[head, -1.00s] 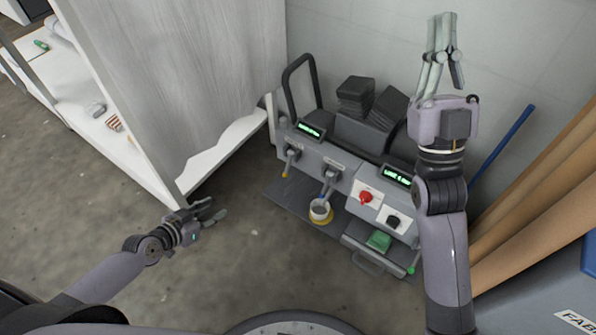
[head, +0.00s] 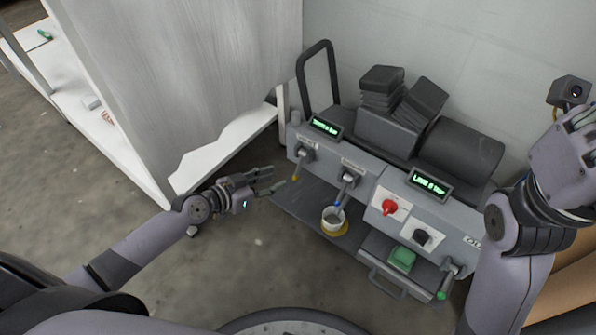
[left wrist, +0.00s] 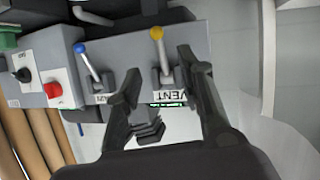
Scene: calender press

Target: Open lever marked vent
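The vent lever (head: 298,166), with a yellow tip, is on the left of the press front in the head view. In the left wrist view the yellow-tipped lever (left wrist: 160,52) stands above a label (left wrist: 169,97) reading VENT. My left gripper (head: 277,180) is open beside the lever. In the left wrist view its fingers appear on either side of the lever, not closed on it; contact cannot be told. My right arm is raised at the right edge of the head view; its gripper is cut off, so its fingers cannot be judged.
A blue-tipped lever (head: 344,188) is right of the vent lever, above a cup (head: 333,217). A red knob (head: 389,207), black knob (head: 422,237) and green block (head: 402,259) are farther right. A white cabinet (head: 190,90) stands at left. The floor before the press is clear.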

